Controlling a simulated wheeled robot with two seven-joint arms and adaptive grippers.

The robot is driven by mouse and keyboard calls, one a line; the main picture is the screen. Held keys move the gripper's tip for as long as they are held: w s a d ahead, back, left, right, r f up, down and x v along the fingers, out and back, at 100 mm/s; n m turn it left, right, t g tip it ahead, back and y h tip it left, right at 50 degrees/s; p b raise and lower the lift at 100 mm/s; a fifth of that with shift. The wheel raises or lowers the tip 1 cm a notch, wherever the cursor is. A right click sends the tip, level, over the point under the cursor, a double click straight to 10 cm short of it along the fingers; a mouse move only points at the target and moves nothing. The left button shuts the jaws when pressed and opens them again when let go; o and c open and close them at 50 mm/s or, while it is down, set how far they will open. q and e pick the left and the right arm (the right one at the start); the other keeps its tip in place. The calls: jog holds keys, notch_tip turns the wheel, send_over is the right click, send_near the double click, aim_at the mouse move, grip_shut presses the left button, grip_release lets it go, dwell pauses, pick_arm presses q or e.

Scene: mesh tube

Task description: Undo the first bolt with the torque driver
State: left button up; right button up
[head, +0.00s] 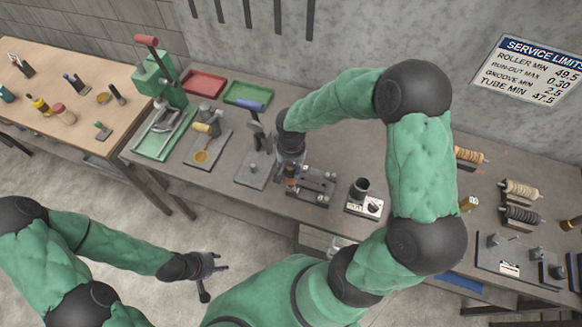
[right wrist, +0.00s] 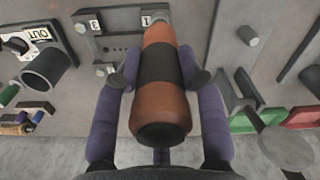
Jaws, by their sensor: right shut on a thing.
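My right gripper (right wrist: 162,80) is shut on the torque driver (right wrist: 165,103), an orange tool with a black band and dark end cap. In the head view the driver (head: 291,182) shows partly below the right gripper (head: 291,170), at the left end of a dark metal block (head: 318,184). In the right wrist view the driver points at the block's end beside the label 1 (right wrist: 147,20). The driver's tip and the first bolt are hidden behind its body. Label 3 (right wrist: 94,26) is further left. My left gripper (head: 210,275) is open and empty, off the bench's front.
A black cup with a white label (head: 364,200) stands right of the block on the grey bench (head: 225,180). Red (head: 204,84) and green trays (head: 247,93) lie behind. Spools (head: 520,190) are at far right.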

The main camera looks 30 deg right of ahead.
jog(key=shift+s+a+f+b, duration=0.1)
jog(key=shift+s+f+b, duration=0.1)
jog(key=shift+b, duration=0.25)
grip_shut()
dwell(0.3)
jog(key=shift+r, duration=0.1)
jog(key=shift+w+r+p, duration=0.15)
jog(key=shift+r+p, duration=0.3)
jog(key=shift+r, duration=0.15)
jog(key=shift+w+r+p, duration=0.1)
jog(key=shift+r+p, duration=1.3)
jog(key=shift+r, duration=1.15)
